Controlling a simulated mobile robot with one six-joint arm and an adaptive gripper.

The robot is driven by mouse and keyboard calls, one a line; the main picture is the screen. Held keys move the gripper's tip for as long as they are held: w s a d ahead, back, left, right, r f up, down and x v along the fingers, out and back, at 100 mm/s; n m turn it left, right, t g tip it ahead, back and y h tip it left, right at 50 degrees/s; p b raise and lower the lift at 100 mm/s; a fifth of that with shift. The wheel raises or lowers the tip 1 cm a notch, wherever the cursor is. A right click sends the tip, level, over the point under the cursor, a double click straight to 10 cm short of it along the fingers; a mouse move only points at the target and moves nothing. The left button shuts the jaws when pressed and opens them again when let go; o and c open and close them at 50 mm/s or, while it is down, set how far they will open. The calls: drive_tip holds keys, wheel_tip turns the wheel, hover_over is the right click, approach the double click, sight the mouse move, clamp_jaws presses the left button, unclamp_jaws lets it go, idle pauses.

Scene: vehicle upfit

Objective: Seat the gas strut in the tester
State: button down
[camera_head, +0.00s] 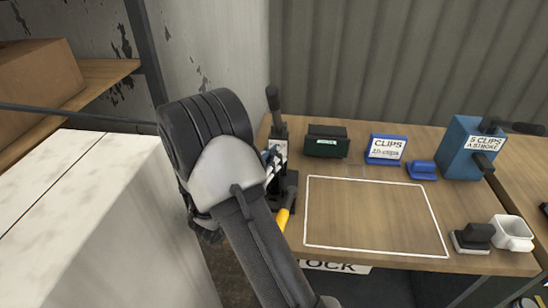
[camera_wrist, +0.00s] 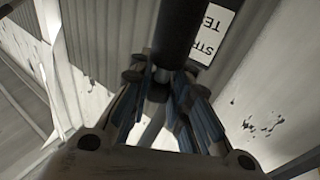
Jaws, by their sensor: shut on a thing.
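The tester (camera_head: 274,100) is a black upright device with a lever-like top at the table's left end. Its white label (camera_wrist: 212,35) shows partly and upside down in the wrist view. My gripper (camera_head: 272,158) is beside the tester, largely hidden behind my wrist. In the wrist view my gripper (camera_wrist: 160,78) is shut on a dark cylinder, which appears to be the gas strut (camera_wrist: 178,28). The strut passes in front of the label's side. Whether its ends touch the tester is hidden.
A white outline (camera_head: 375,248) marks clear table. Behind it are a dark green box (camera_head: 326,142) and a blue clips stand (camera_head: 386,149). A blue dispenser (camera_head: 468,150) and a white cup (camera_head: 512,233) stand right. A yellow piece (camera_head: 283,219) is near my arm. A white-topped block (camera_head: 85,190) fills the left.

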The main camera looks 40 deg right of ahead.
drive_tip(key=shift+f+b, duration=0.8)
drive_tip(key=shift+b, duration=0.1)
idle(2.3)
drive_tip(key=c, duration=1.8)
unclamp_jaws()
drive_tip(key=shift+a, duration=0.15)
drive_tip(key=shift+b+v, duration=0.3)
drive_tip(key=shift+v, duration=1.2)
drive_tip(key=shift+a, duration=0.15)
drive_tip(key=shift+o, duration=0.4)
drive_tip(key=o, duration=0.5)
